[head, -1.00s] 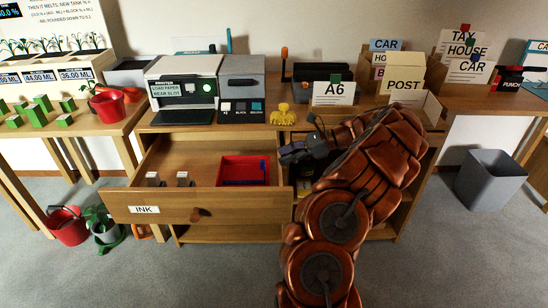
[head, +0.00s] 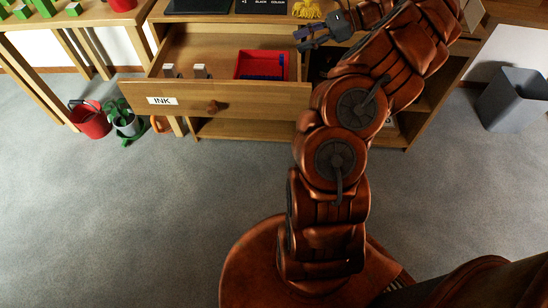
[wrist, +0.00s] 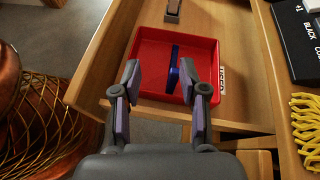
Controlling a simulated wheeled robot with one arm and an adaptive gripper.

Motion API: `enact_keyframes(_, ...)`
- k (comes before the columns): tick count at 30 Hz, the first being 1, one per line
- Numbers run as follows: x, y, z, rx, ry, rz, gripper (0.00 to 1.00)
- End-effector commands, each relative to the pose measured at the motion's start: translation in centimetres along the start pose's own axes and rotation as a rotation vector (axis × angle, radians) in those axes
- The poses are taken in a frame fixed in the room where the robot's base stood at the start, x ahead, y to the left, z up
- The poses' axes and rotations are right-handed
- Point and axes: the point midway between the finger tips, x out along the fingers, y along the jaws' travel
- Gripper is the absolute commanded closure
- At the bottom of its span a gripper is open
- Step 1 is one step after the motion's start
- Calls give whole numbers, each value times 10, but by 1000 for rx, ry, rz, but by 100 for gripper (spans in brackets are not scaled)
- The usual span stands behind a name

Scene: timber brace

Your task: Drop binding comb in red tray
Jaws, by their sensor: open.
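The red tray (head: 246,66) sits inside the open drawer, toward its right side, and shows in the wrist view as well (wrist: 150,46). A narrow dark blue piece (wrist: 174,62), which looks like the binding comb, is inside the tray; blue also shows there in the head view (head: 281,64). Its full shape is partly hidden by my right finger. My gripper (wrist: 160,72) is open, its fingers apart above the tray in the wrist view, with nothing clearly held. In the head view my gripper (head: 318,34) is by the drawer's right rear corner.
The drawer (head: 230,98) labelled INK stands pulled out; small grey-white blocks (head: 200,71) lie in its left part. A yellow looped bundle (wrist: 306,128) is on the cabinet top.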

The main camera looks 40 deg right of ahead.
Motion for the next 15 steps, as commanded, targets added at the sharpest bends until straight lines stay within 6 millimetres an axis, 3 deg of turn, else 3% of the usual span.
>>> enact_keyframes(1, 23, 6, 23, -63, 6, 57, 57)
enact_keyframes(6, 86, 41, 82, -276, 41, 229, 57)
enact_keyframes(11, 136, 88, 122, -474, 84, 392, 57)
enact_keyframes(15, 167, 137, 144, -643, 124, 531, 57)
